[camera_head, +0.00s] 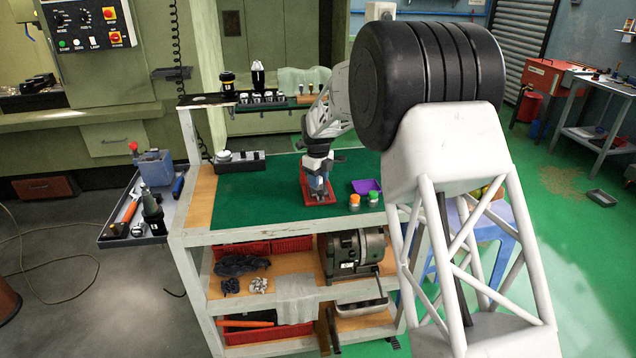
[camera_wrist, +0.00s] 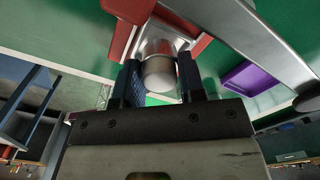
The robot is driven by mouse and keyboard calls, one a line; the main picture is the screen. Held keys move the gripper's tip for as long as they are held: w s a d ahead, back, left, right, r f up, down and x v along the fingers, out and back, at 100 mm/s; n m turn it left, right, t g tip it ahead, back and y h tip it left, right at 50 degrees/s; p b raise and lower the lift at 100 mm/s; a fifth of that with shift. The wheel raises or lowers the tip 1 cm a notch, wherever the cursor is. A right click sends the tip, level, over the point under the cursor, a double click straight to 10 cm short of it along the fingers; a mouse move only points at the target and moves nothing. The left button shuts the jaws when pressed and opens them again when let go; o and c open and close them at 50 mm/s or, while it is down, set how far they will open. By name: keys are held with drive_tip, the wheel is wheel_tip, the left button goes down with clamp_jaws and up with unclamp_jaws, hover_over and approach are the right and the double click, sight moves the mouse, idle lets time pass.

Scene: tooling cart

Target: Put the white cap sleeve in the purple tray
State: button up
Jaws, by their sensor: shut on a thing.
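My gripper (camera_wrist: 160,82) is shut on a pale, whitish-grey cylinder, the white cap sleeve (camera_wrist: 159,74), between its two dark blue fingers. In the head view my gripper (camera_head: 318,186) points down over a red base (camera_head: 320,201) on the green mat; the sleeve is too small to make out there. In the wrist view a silvery part and the red piece (camera_wrist: 120,37) lie just behind the sleeve; I cannot tell whether the sleeve touches them. The purple tray (camera_head: 366,187) sits on the mat to the right of my gripper; it also shows in the wrist view (camera_wrist: 252,76) and looks empty.
An orange-topped jar (camera_head: 354,201) and a green-topped jar (camera_head: 373,198) stand in front of the purple tray. A black rack (camera_head: 240,162) with pale parts is at the mat's back left. A raised shelf (camera_head: 215,100) runs along the back. The mat's left side is clear.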

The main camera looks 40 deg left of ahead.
wheel_tip(320, 180, up, 2)
drive_tip(key=shift+s+d+r, duration=0.15)
drive_tip(key=shift+r, duration=0.1)
drive_tip(key=s+d+r, duration=0.1)
drive_tip(key=s+d, duration=1)
drive_tip(key=shift+r, duration=0.15)
drive_tip(key=shift+w, duration=0.1)
idle(0.8)
drive_tip(key=w+r+n, duration=0.3)
drive_tip(key=w+n, duration=1)
drive_tip(key=w, duration=1.1)
drive_tip(key=shift+w, duration=0.3)
drive_tip(key=shift+r, duration=0.1)
